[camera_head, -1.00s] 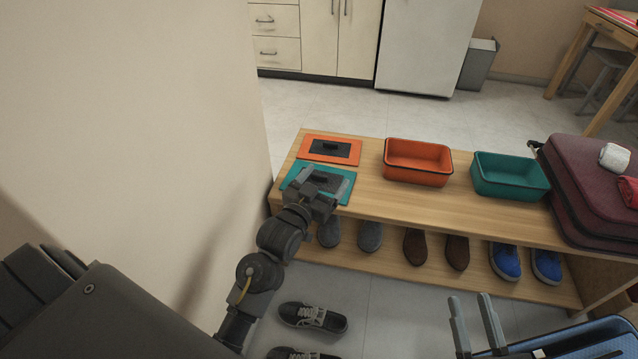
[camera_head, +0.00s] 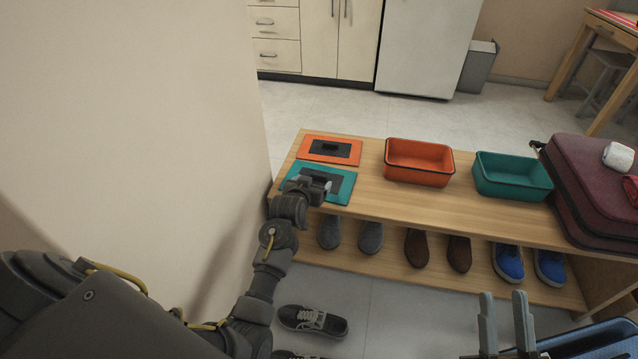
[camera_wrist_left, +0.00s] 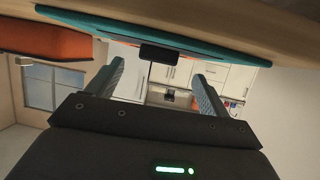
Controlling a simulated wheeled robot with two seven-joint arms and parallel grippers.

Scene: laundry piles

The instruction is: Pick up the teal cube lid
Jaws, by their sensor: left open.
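The teal lid (camera_head: 338,197), a flat rectangle with a dark centre and a dark handle, lies near the left end of the wooden bench. My left gripper (camera_head: 318,184) is low over it and hides part of its centre. In the left wrist view, which looks upside down, the teal lid (camera_wrist_left: 105,27) spans the top and its dark handle (camera_wrist_left: 160,52) sits beyond and between the open fingers of my left gripper (camera_wrist_left: 162,78), with nothing held. My right gripper (camera_head: 505,322) is at the lower right, fingers apart and empty.
An orange lid (camera_head: 311,156) lies behind the teal lid. An orange tub (camera_head: 418,174) and a teal tub (camera_head: 512,187) stand further right on the bench (camera_head: 400,205), with a maroon suitcase (camera_head: 590,190) at its right end. Shoes sit on the shelf below. A wall (camera_head: 170,130) rises at left.

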